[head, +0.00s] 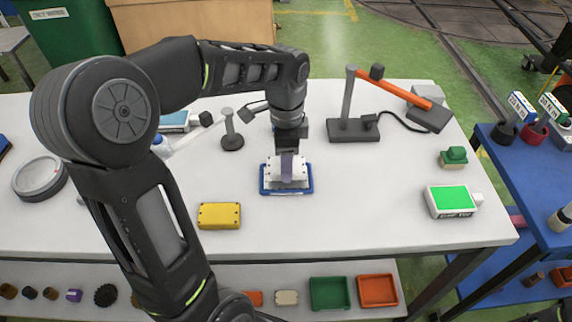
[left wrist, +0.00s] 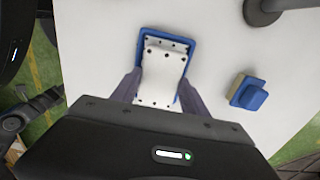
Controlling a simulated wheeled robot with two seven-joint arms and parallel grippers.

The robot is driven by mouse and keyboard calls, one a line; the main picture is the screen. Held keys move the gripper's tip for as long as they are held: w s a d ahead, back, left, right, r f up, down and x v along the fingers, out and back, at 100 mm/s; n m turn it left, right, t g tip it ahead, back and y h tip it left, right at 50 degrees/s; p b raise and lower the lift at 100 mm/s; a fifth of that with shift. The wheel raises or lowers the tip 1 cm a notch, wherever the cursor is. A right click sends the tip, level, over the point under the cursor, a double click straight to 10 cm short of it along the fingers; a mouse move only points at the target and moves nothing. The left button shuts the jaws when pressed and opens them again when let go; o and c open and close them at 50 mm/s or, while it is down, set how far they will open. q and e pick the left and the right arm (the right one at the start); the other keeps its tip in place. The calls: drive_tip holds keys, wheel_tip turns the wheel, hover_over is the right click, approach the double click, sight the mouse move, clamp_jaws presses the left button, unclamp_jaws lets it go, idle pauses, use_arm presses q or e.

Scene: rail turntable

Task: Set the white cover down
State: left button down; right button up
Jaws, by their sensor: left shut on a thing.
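The white cover (head: 298,172) is a small white piece with dark screw dots, at the middle of the table in the head view. My left gripper (head: 287,177) points down and is shut on it, with a finger on either side of the white cover (left wrist: 161,78) in the left wrist view. Directly under the cover is a blue tray (head: 264,190); its rim also shows around the cover in the left wrist view (left wrist: 141,38). I cannot tell whether the cover touches the tray. My right gripper is not in view.
A yellow box (head: 219,215) lies in front left on the white table (head: 360,220). A green-screened device (head: 451,201) and a small green block (head: 454,157) are at the right. A grey stand with an orange arm (head: 353,128) stands behind.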

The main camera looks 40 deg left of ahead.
use_arm(q)
drive_tip(key=shift+f, duration=0.95)
drive_tip(key=shift+f, duration=0.15)
drive_tip(key=c, duration=0.6)
unclamp_jaws()
wheel_tip(320, 180, up, 12)
drive_tip(key=shift+r, duration=0.2)
